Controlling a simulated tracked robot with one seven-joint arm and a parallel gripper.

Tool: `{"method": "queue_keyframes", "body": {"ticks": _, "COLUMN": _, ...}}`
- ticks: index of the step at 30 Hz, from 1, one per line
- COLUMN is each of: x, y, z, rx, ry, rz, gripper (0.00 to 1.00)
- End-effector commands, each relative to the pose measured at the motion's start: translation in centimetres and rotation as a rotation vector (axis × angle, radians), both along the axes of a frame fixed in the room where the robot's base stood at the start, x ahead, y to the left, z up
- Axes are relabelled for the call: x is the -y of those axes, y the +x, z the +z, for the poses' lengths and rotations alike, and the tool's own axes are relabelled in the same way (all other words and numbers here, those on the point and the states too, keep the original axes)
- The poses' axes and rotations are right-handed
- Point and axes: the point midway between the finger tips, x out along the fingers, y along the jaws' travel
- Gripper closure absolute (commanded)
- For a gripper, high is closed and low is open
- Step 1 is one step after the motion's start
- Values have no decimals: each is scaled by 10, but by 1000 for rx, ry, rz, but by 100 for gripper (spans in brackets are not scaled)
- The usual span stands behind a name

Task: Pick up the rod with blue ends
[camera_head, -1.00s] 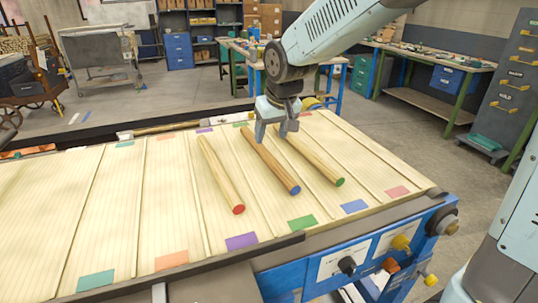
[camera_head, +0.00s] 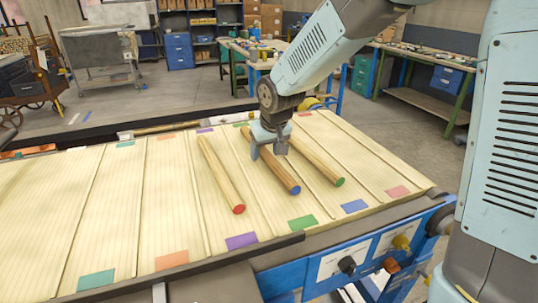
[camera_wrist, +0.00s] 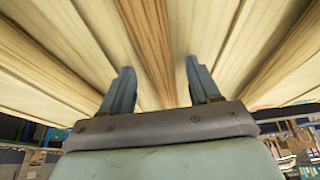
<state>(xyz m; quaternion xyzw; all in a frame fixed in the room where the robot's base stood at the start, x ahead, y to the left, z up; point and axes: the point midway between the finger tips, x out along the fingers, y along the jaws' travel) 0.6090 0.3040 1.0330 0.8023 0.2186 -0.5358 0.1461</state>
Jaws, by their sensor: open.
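The rod with the blue end (camera_head: 284,180) lies on the slatted wooden table between two other rods, its blue end toward the front. Its far part is partly hidden by my gripper (camera_head: 268,156). My gripper is open, its fingers on either side of this rod's line and pointing down. In the wrist view, the fingers of my gripper (camera_wrist: 162,92) are apart, with a darker rod (camera_wrist: 150,40) running between them. I cannot tell whether the fingers touch the rod or the table.
A red-ended rod (camera_head: 222,176) lies to the left and a green-ended rod (camera_head: 320,163) to the right, both close by. Thin raised strips divide the table (camera_head: 60,210) into lanes with coloured patches. The left lanes are clear.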

Motion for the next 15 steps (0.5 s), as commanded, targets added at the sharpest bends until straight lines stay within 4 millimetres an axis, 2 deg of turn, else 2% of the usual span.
{"method": "queue_keyframes", "body": {"ticks": 2, "x": 0, "y": 0, "z": 0, "rx": -1, "ry": -1, "rz": 0, "gripper": 38}}
{"method": "queue_keyframes", "body": {"ticks": 15, "x": 1, "y": 0, "z": 0, "rx": -1, "ry": 0, "rz": -1, "gripper": 80}}
